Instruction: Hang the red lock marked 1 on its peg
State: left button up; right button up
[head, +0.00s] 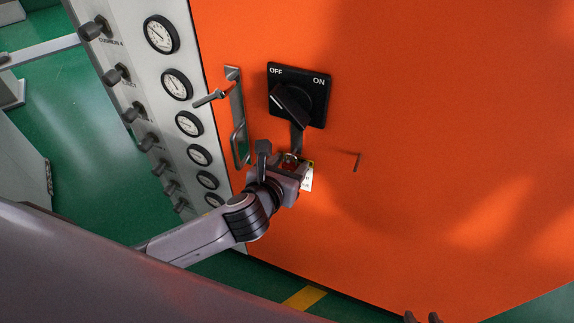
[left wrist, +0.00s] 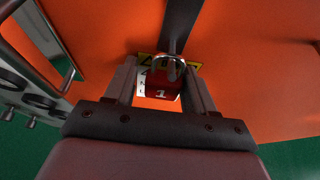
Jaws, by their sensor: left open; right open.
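The red lock marked 1 (left wrist: 162,84) shows in the left wrist view, with its metal shackle up at the dark strap below the rotary switch (head: 297,95). It looks hung there. My left gripper (head: 284,160) is open, with one finger on each side of the lock. I cannot tell if the fingers touch it. In the head view the gripper mostly hides the lock, and a white tag (head: 307,180) shows beside it. A small dark peg (head: 357,161) sticks out of the orange panel to the right. My right gripper (head: 422,318) shows only its tips at the bottom edge, open.
A metal door handle (head: 238,120) stands on the orange panel (head: 440,120) left of the switch. A grey panel with several gauges (head: 177,84) and knobs is further left. The orange panel right of the peg is clear.

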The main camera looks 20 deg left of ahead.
pick_arm(q)
jog(key=shift+w+d+r, duration=0.15)
jog(key=shift+d, duration=0.1)
jog(key=shift+s+d, duration=0.1)
jog(key=shift+s, duration=0.2)
jog(key=a+v, duration=0.1)
jog(key=v, duration=0.6)
jog(key=s+a+f+n+g, duration=0.1)
jog(key=s+f+n, duration=0.3)
jog(key=n, duration=0.7)
jog(key=s+a+f+n+g+p, duration=0.1)
jog(key=s+f+n, duration=0.3)
jog(key=n, duration=0.8)
jog(key=s+a+f+n+g+h, duration=0.1)
jog(key=s+a+f+n, duration=0.2)
jog(key=f+n, duration=0.4)
jog(key=s+n, duration=0.1)
jog(key=n, duration=0.3)
jog(key=shift+a+f+n+p, duration=0.2)
jog(key=shift+n+p, duration=0.1)
jog(key=shift+p, duration=0.1)
jog(key=shift+c, duration=0.3)
dwell(0.8)
